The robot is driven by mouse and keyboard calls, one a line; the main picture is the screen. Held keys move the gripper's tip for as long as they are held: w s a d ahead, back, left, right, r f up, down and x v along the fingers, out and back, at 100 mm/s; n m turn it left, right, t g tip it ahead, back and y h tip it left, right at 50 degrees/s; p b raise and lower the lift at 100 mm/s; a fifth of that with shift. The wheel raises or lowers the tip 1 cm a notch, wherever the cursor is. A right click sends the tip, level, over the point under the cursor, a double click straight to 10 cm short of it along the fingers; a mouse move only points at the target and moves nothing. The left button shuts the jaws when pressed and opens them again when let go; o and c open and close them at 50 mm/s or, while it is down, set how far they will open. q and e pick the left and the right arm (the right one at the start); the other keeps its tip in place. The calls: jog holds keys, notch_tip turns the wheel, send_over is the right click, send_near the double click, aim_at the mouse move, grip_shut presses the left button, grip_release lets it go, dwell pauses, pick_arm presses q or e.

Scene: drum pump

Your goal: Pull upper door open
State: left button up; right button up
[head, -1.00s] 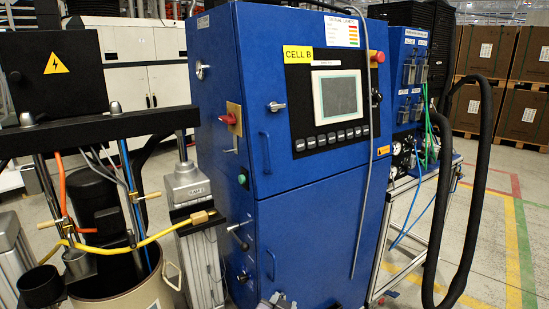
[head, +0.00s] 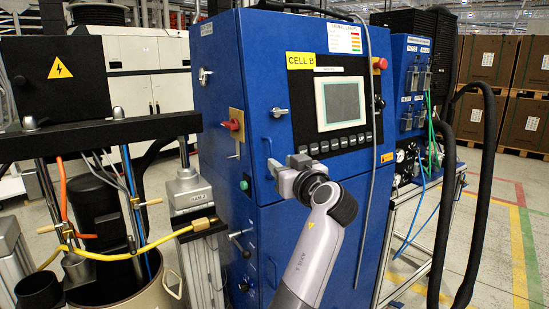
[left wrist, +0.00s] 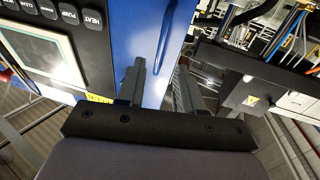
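The blue cabinet's upper door (head: 290,60) carries a screen and a button row, and looks shut. Its blue bar handle (head: 268,148) is on the door's left side, its lower part hidden behind my gripper in the head view. My left gripper (head: 286,163) is at the handle's lower end. In the left wrist view my left gripper (left wrist: 160,70) has its fingers apart, with nothing visibly clamped. The blue handle (left wrist: 164,38) shows ahead, roughly between the fingertips; I cannot tell whether they touch. My right gripper is not in view.
A silver latch (head: 279,113) sits above the handle, and a red rotary switch (head: 232,125) on the cabinet's side. A grey cable (head: 370,150) hangs down the front. A drum pump (head: 110,240) stands left. A cart (head: 415,240) stands right. Floor (head: 510,230) is clear farther right.

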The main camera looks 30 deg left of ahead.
pick_arm(q)
jog(key=p+x, duration=0.1)
jog(key=x, duration=0.4)
jog(key=shift+w+a, duration=0.1)
grip_shut()
dwell(1.3)
